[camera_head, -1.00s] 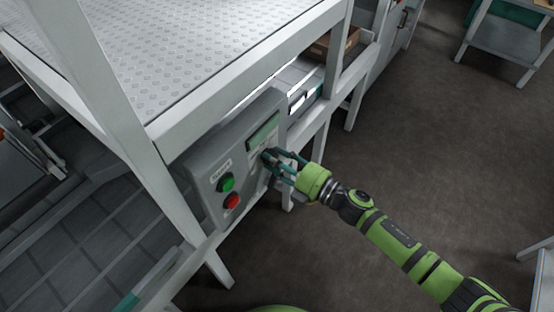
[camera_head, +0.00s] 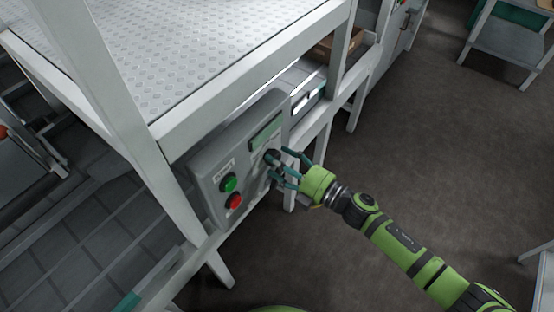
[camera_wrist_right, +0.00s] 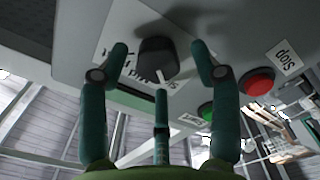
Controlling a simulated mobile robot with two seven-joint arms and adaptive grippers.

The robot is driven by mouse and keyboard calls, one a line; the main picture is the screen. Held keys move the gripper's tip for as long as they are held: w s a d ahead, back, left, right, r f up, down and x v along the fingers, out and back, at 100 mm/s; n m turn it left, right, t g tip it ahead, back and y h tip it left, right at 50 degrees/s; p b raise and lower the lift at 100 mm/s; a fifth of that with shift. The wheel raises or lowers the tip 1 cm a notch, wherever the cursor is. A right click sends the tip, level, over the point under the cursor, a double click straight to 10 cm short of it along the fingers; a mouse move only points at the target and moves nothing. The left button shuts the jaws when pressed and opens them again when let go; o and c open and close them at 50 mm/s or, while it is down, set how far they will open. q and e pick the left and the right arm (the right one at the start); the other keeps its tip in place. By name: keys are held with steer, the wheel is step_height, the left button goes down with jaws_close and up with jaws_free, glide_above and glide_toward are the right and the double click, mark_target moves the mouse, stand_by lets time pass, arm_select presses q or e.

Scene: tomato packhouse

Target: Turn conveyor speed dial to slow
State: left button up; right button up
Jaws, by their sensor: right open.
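The speed dial is a dark knob (camera_head: 271,156) on the grey control box (camera_head: 205,176). In the right wrist view the dial (camera_wrist_right: 157,60) sits on a white label plate (camera_wrist_right: 118,38), with a pale pointer line towards the lower right of that picture. My right gripper (camera_head: 284,164) is open at the box. In the right wrist view the right gripper (camera_wrist_right: 160,54) has fingers on both sides of the dial with gaps, and another finger below it. My left gripper is out of view.
The box also carries a greenish display (camera_head: 265,132), a green button (camera_head: 228,183) and a red button (camera_head: 234,202). A white frame leg (camera_head: 130,120) stands left of the box, and a frame beam (camera_head: 250,75) runs above it. The floor (camera_head: 420,150) to the right is clear.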

steer(key=v, duration=1.1)
